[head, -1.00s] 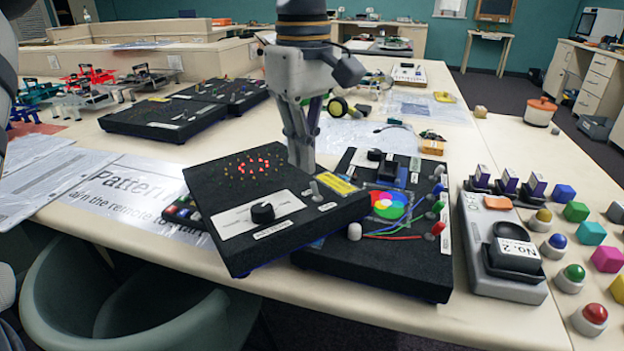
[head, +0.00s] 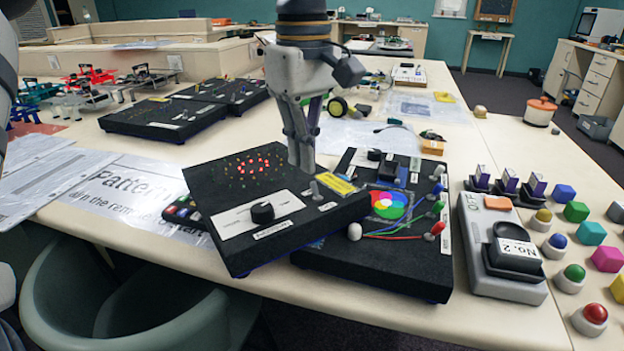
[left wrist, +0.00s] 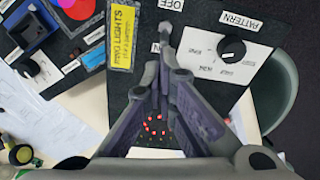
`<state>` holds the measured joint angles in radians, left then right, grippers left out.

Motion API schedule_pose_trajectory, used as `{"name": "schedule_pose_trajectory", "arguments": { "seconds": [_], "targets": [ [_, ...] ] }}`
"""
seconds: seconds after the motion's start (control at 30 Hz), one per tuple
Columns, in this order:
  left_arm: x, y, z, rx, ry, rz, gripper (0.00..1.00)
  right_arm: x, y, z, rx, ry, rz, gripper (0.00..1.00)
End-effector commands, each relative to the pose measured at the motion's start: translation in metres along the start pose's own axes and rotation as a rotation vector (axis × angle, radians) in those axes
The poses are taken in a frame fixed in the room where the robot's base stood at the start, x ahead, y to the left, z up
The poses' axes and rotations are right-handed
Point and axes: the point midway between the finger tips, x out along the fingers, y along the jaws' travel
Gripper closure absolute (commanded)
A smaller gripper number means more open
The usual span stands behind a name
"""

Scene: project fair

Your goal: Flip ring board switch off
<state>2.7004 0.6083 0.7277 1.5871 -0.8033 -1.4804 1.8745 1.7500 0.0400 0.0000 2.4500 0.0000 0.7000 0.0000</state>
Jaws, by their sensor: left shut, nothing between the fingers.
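The ring board (head: 228,190) is a black box, lying tilted with its right edge over another board. It carries a ring of red lights (head: 252,167), some lit, a black knob (head: 262,213) on a white panel, and a small grey toggle switch (head: 315,189). In the left wrist view its knob (left wrist: 232,49) and an OFF label (left wrist: 171,5) show. My left gripper (head: 302,165) points down, shut and empty, just behind the switch. I cannot tell whether it touches the switch. My right gripper is out of view.
A color-light board (head: 380,270) with a color disc and wires lies under the ring board's right side. A grey box (head: 510,290) with a black No. 2 part stands to the right, near colored blocks and buttons. A green chair (head: 130,300) is at the front.

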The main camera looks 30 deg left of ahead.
Motion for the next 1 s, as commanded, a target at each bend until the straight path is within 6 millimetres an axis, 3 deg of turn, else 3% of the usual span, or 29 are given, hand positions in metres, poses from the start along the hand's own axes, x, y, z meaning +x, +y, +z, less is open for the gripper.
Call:
{"name": "schedule_pose_trajectory", "arguments": {
  "seconds": [0.53, 1.0],
  "targets": [
    [0.015, 0.000, 0.000, 0.000, 0.000, 0.000, 1.00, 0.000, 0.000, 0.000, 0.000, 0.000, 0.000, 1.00],
    [0.016, -0.001, 0.010, 0.001, 0.000, -0.001, 1.00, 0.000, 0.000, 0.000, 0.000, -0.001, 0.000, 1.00]
  ]
}}
